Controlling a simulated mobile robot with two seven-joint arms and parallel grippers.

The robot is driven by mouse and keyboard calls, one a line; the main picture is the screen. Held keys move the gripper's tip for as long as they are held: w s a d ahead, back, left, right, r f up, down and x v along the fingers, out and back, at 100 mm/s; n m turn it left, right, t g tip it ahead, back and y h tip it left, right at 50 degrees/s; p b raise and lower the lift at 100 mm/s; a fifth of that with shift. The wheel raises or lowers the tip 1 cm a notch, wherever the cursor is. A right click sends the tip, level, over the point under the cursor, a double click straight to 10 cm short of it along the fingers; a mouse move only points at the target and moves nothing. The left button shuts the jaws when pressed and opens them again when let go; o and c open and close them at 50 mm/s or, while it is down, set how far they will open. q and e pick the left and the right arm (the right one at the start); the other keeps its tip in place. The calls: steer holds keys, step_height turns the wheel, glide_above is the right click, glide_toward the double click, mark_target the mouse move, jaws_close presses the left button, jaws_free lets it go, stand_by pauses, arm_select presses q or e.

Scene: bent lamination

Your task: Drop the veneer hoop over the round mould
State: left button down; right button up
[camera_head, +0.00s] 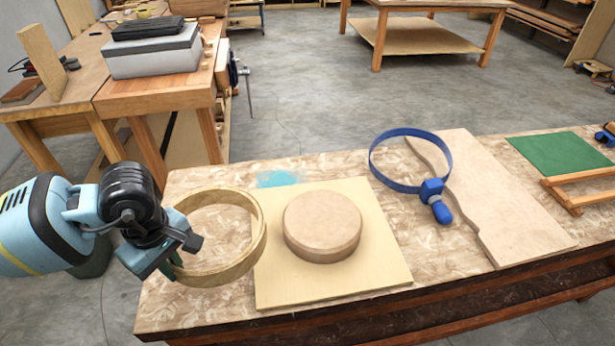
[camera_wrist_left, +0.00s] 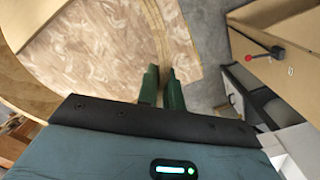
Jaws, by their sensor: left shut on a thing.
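The veneer hoop (camera_head: 236,271) is a pale wooden ring at the left end of the bench, left of the round mould (camera_head: 322,226). The mould is a thick tan disc on a square pale board (camera_head: 385,275). My left gripper (camera_head: 174,266) is shut on the hoop's near-left rim. In the left wrist view, the green fingers (camera_wrist_left: 161,88) close around the hoop's band (camera_wrist_left: 153,25). The hoop's right side overlaps the board's left edge in the picture; its height above the bench is unclear. My right gripper is not in view.
A blue band clamp (camera_head: 433,190) lies right of the board, partly over a wavy-edged tan sheet (camera_head: 500,205). A green mat (camera_head: 560,153) and a wooden frame (camera_head: 580,190) are at the far right. A blue patch (camera_head: 278,178) marks the bench behind the board.

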arm_select(q)
steer(key=d+r+m, duration=0.3)
steer(key=d+m, duration=0.2)
steer(key=m, duration=0.7)
steer(key=shift+w+r+m, duration=0.15)
steer(key=shift+w+m, duration=0.15)
steer(key=shift+d, duration=0.15)
